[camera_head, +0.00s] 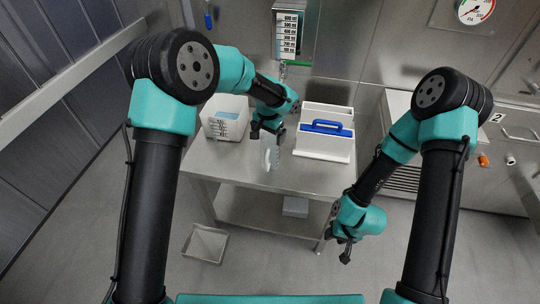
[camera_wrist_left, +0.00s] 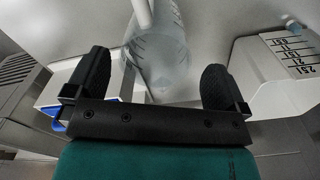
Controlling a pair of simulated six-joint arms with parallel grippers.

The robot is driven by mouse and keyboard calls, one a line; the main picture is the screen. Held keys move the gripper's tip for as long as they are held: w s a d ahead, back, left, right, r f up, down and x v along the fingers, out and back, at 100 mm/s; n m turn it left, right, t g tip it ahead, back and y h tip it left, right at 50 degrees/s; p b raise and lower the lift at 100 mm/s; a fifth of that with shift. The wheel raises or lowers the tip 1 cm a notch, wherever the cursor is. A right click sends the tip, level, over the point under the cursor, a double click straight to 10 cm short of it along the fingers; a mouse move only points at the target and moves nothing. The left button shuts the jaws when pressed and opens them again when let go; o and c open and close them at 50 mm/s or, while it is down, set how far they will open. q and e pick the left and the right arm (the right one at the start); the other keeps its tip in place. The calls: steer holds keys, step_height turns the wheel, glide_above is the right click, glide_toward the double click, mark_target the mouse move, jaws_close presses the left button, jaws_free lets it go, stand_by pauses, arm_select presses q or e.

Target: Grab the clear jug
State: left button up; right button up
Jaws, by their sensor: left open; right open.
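The clear jug (camera_head: 271,154) stands on the steel table (camera_head: 222,168), near its front middle. In the left wrist view the clear jug (camera_wrist_left: 160,50) shows between and beyond my left gripper's fingers, with a pale handle at its top. My left gripper (camera_head: 267,130) is open, just above and behind the jug in the head view; its two black fingers (camera_wrist_left: 158,82) are spread apart. I cannot tell whether they touch the jug. My right gripper (camera_head: 345,246) is open and empty, low to the right of the table's front corner.
A white graduated container (camera_head: 226,122) stands on the table left of the jug. An open bin (camera_head: 204,243) sits on the floor at left. The table's front strip is clear.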

mark_target(269, 147)
arm_select(q)
steer(key=shift+f, duration=0.8)
steer(key=shift+s+d+f, duration=0.1)
steer(key=shift+d+f, duration=0.05)
steer(key=shift+f, duration=2.5)
steer(key=c, duration=0.9)
steer(key=shift+r, duration=0.2)
